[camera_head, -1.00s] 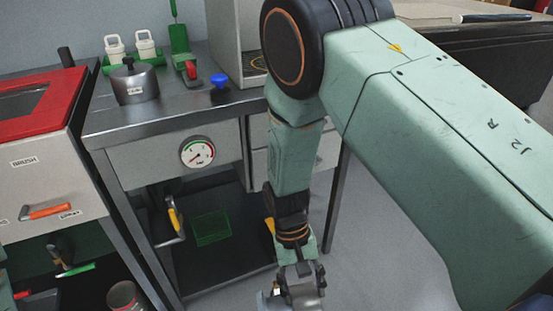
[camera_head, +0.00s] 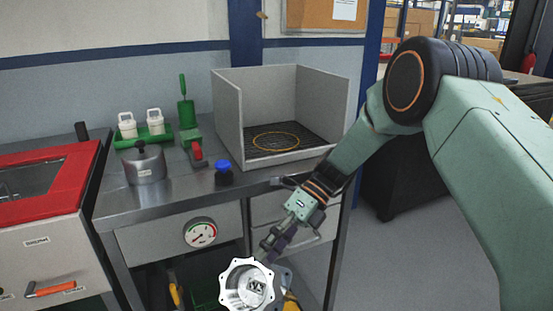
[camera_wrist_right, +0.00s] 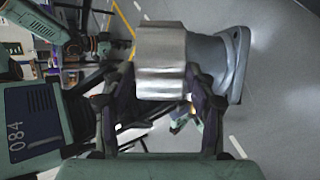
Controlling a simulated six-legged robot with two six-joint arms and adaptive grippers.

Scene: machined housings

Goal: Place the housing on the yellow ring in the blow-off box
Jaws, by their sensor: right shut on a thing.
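The housing (camera_head: 248,285) is a grey metal part with a scalloped round flange, low in the head view in front of the bench. My right gripper (camera_head: 270,250) is shut on it and holds it in the air, below the bench top. In the right wrist view the housing (camera_wrist_right: 195,62) sits between the two fingers, with a wider flange on its right. The blow-off box (camera_head: 228,114) is an open-topped, open-fronted grey box on the bench. The yellow ring (camera_head: 275,141) lies on its dark grated floor and is empty. My left gripper is not in view.
A red-topped cabinet (camera_head: 40,187) is farther left. Bench top before the box is narrow.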

